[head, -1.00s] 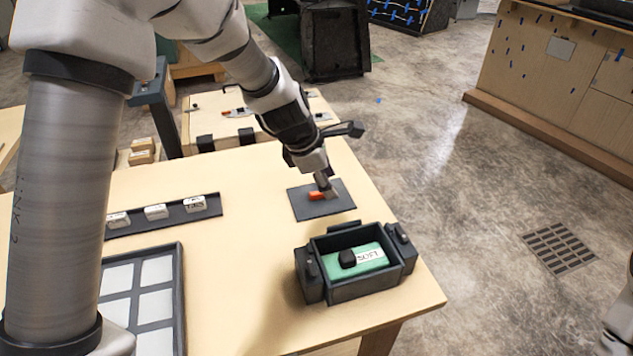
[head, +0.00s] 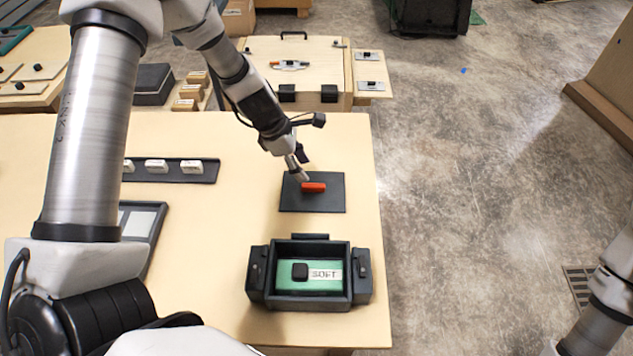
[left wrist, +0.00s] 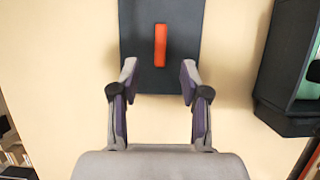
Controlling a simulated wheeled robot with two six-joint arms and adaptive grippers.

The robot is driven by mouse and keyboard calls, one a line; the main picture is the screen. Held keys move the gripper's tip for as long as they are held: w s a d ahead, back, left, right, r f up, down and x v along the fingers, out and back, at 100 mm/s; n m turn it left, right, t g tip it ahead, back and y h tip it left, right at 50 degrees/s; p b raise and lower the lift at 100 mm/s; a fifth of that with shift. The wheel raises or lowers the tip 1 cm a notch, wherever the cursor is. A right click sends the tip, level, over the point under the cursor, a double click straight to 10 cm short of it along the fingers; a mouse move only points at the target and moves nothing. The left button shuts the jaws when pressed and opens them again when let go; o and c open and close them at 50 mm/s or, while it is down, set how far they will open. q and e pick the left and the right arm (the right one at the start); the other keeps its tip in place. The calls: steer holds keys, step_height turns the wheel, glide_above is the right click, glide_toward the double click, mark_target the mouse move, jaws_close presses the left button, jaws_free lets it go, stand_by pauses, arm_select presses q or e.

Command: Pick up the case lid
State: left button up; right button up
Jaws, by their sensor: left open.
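The case lid (head: 330,203) is a dark flat plate with an orange-red bar handle (head: 314,187) on top. It lies flat on the table behind the case. My left gripper (head: 302,177) is open, at the lid's back left in the head view, close to the handle. In the left wrist view the lid (left wrist: 185,25) is ahead, its handle (left wrist: 160,45) upright in the picture and lined up with the gap between the spread fingers (left wrist: 158,78). Nothing is between the fingers. The open case (head: 310,302) holds a green block labelled SOFT (head: 290,283). My right gripper is out of view.
A dark rack with white labelled blocks (head: 200,178) and a framed panel (head: 155,250) lie to the left. The table (head: 220,225) is bare between them and the lid. Its right edge is close to the lid and case. Another bench (head: 325,60) stands behind.

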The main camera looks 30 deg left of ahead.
mark_target(313, 185)
arm_select(q)
steer(key=shift+s+f+b, duration=0.25)
steer(key=shift+f+b, duration=0.1)
steer(key=shift+f, duration=0.45)
steer(key=shift+d+f, duration=0.15)
steer(key=shift+f, duration=0.2)
steer(key=x, duration=0.1)
steer(key=b+x, duration=0.1)
steer(key=x, duration=0.3)
steer(key=shift+w+d+f+b, duration=0.1)
steer(key=shift+w+d+b, duration=0.05)
steer(key=shift+w+b, duration=0.25)
steer(key=shift+s, duration=0.1)
jaws_close()
